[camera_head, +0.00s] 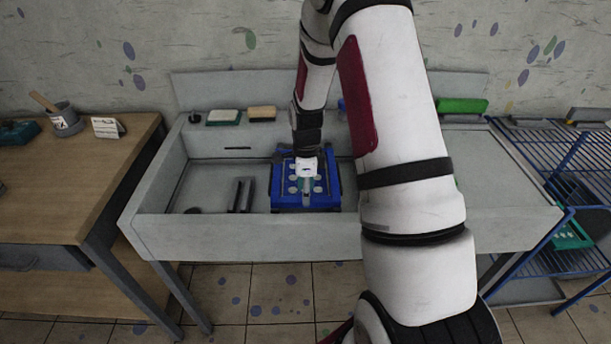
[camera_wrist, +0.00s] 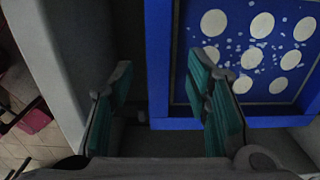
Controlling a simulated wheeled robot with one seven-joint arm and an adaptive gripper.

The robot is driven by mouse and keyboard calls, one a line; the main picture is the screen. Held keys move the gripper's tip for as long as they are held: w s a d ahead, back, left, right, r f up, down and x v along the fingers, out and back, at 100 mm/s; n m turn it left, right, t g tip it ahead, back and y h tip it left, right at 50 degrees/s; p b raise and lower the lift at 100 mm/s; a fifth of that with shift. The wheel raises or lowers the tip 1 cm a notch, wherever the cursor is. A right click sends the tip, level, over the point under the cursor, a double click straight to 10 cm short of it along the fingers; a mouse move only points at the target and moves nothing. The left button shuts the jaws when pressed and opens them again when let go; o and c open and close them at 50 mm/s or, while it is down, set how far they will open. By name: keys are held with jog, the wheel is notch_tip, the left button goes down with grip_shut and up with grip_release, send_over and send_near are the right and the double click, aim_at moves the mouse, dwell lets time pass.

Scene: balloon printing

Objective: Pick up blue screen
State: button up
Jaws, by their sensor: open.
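The blue screen (camera_head: 281,198), a blue frame around a panel with several pale round spots, lies in the grey basin of the workstation in the head view. It fills the upper right of the wrist view (camera_wrist: 238,40). My gripper (camera_head: 307,198) is over the screen's near part in the head view. In the wrist view my gripper (camera_wrist: 162,75) is open, with green pads. The screen's left frame bar shows between the fingers, the right finger overlapping the panel. Contact cannot be told. My arm hides the area right of the screen.
The basin's front wall (camera_head: 240,236) is close to the screen. Dark upright pieces (camera_head: 241,195) stand left of it. Several blocks, including a green one (camera_head: 462,105), line the back ledge. A wooden table (camera_head: 60,190) is at left, a blue wire rack (camera_head: 570,170) at right.

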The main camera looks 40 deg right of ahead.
jog(key=shift+a+f, duration=0.1)
jog(key=shift+f, duration=1.25)
jog(key=shift+c, duration=0.5)
grip_shut()
